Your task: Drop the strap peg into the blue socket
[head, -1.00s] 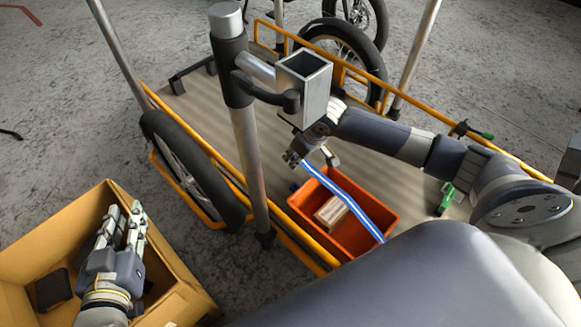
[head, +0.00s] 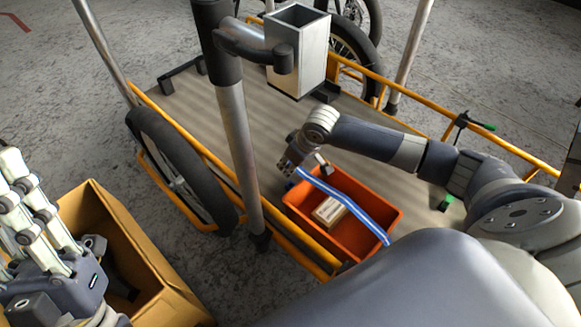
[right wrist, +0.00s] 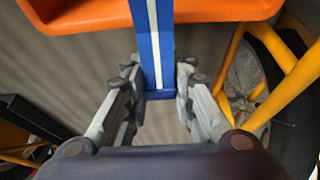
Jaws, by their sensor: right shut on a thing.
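My right gripper (head: 285,167) is shut on the end of a long blue strip with a white centre line (head: 345,202), which looks like the strap peg. The strip slants over an orange bin (head: 392,222) toward the lower right. In the right wrist view the end of the blue strip (right wrist: 157,75) sits between the fingers (right wrist: 160,98). I cannot make out a blue socket; a grey square open-topped tube (head: 312,62) stands on the pole's side arm, behind my right gripper. My left gripper (head: 28,205) is at the left edge, its fingers apart, apparently empty.
The orange bin holds a pale block (head: 329,211). A metal pole (head: 238,140) rises left of it. A yellow-railed cargo deck (head: 270,130) has bare room behind the bin. A cardboard box (head: 140,240) with dark items stands under my left gripper.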

